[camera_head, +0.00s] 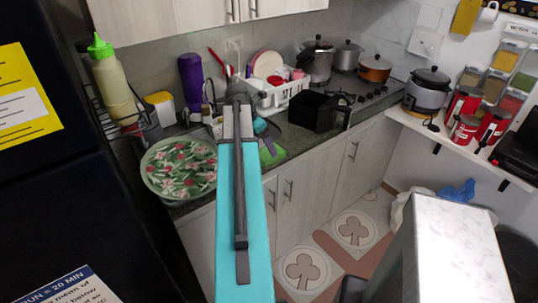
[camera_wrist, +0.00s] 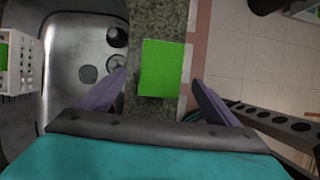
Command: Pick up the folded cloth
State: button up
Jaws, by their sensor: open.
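The folded cloth (camera_wrist: 162,68) is a flat bright green rectangle on the narrow strip of dark stone counter beside the sink. It also shows in the head view (camera_head: 272,153), on the counter's front edge just right of my arm, which partly hides that area. In the wrist view my gripper (camera_wrist: 158,80) is open, with one purple finger on each side of the cloth in the picture. The fingers look apart from the cloth, and nothing is held between them. I cannot tell the exact height of the gripper above it.
The metal sink (camera_wrist: 88,50) lies left of the cloth, with a white rack (camera_wrist: 20,65) beyond it. The tiled floor (camera_wrist: 245,50) is to the right, past the counter edge. A black square pot (camera_head: 313,111) and a floral plate (camera_head: 180,167) stand on the counter.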

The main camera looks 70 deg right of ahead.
aim_at(268, 152)
jog(key=shift+s+f, duration=0.1)
jog(key=shift+f, duration=0.15)
jog(key=shift+p+x, duration=0.85)
jog(key=shift+x, duration=0.35)
jog(key=shift+p+x, duration=0.3)
jog(key=shift+x, duration=1)
jog(key=shift+r, duration=0.1)
jog(key=c, duration=1.2)
jog(key=shift+o, duration=0.2)
jog(key=shift+r, duration=0.1)
jog(key=shift+r+b, duration=0.8)
jog(key=shift+r, duration=0.65)
jog(key=s+a+r+b, duration=0.1)
jog(key=s+a+b, duration=0.1)
jog(key=s, duration=0.5)
jog(key=s+a+r+b, duration=0.1)
jog(key=s+a+b, duration=0.1)
jog(key=s+a, duration=0.3)
jog(key=shift+s+a, duration=0.3)
jog(key=shift+s, duration=0.75)
